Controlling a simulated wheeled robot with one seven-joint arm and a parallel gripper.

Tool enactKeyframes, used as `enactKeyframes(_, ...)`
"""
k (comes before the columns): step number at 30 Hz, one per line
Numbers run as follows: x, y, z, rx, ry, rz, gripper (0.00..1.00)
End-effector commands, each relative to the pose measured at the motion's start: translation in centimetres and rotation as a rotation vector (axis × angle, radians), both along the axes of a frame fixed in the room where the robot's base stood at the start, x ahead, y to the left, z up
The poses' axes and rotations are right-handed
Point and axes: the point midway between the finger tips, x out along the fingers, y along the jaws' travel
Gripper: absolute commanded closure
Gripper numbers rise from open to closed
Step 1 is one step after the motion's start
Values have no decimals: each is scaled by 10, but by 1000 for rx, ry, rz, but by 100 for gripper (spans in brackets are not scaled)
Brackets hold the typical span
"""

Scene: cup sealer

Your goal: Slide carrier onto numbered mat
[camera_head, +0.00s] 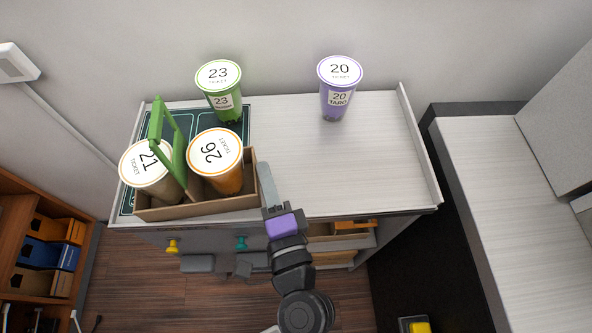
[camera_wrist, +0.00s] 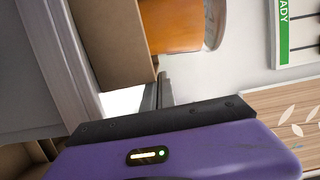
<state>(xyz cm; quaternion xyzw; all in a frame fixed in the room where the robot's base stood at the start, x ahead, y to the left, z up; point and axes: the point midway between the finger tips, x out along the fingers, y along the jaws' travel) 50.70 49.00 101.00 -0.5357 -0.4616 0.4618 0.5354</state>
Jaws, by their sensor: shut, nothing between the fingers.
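The cardboard carrier (camera_head: 205,207) with a green handle (camera_head: 170,137) stands at the counter's left front. It holds a brown cup lidded 21 (camera_head: 148,163) and an orange cup lidded 26 (camera_head: 215,152). The dark green mat (camera_head: 236,118) lies under much of the carrier and shows behind and left of it. My gripper (camera_head: 265,178) is shut and empty beside the carrier's right end. In the wrist view the fingers (camera_wrist: 160,90) are close to the carrier wall (camera_wrist: 112,38); contact is unclear.
A green cup lidded 23 (camera_head: 219,82) stands at the mat's back right. A purple cup lidded 20 (camera_head: 339,82) stands at the counter's back. The counter (camera_head: 350,170) is clear right of my gripper, up to a raised right edge (camera_head: 418,145).

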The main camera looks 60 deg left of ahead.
Motion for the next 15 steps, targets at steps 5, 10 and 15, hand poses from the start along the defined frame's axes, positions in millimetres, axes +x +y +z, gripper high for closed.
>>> enactKeyframes(5, -33, 13, 0, -1, 2, 6, 100)
enactKeyframes(10, -39, 16, 0, -1, 0, 3, 100)
enactKeyframes(15, -39, 16, 0, 0, 1, 3, 100)
